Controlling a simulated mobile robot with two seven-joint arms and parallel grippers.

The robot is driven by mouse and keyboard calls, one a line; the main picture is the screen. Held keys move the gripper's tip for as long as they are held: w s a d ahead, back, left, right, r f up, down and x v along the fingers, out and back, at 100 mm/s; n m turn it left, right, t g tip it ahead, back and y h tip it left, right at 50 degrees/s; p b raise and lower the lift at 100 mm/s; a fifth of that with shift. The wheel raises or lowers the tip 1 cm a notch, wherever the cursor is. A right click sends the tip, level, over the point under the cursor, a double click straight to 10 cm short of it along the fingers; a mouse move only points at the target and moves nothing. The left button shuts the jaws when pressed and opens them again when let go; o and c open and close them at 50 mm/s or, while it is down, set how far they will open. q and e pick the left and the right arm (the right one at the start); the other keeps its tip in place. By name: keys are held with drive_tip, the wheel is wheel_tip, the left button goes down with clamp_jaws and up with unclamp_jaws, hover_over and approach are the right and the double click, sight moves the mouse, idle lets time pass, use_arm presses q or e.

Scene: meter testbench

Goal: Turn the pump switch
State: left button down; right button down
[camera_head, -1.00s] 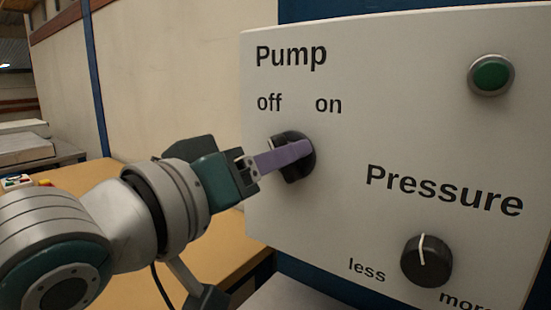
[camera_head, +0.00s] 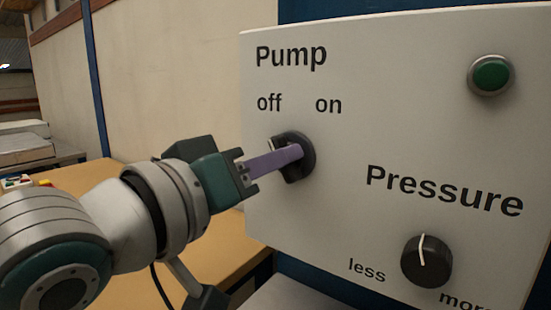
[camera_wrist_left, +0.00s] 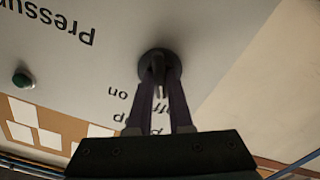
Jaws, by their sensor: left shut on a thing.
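The pump switch (camera_head: 307,153) is a round black knob on the pale panel, under the words "off" and "on". My left gripper (camera_head: 297,155) reaches in from the left and is shut on the switch's grip, with its purple finger covering part of it. In the left wrist view, the two fingers (camera_wrist_left: 162,85) lie on either side of the switch (camera_wrist_left: 159,57), and a white mark shows between them. In the head view, a small light mark shows just above the finger, toward "off". My right gripper is not in view.
The panel (camera_head: 400,130) also carries a green button (camera_head: 491,75) at upper right and a black pressure knob (camera_head: 426,262) at lower right. A yellow-brown table (camera_head: 235,255) lies below my left arm.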

use_arm(q)
drive_tip(key=shift+r+m, duration=0.1)
drive_tip(key=shift+m, duration=0.3)
drive_tip(key=shift+d+m+p, duration=0.15)
drive_tip(key=shift+m+p, duration=1.95)
drive_tip(key=shift+m, duration=3.4)
drive_tip(key=c, duration=0.8)
unclamp_jaws()
drive_tip(key=shift+s, duration=0.1)
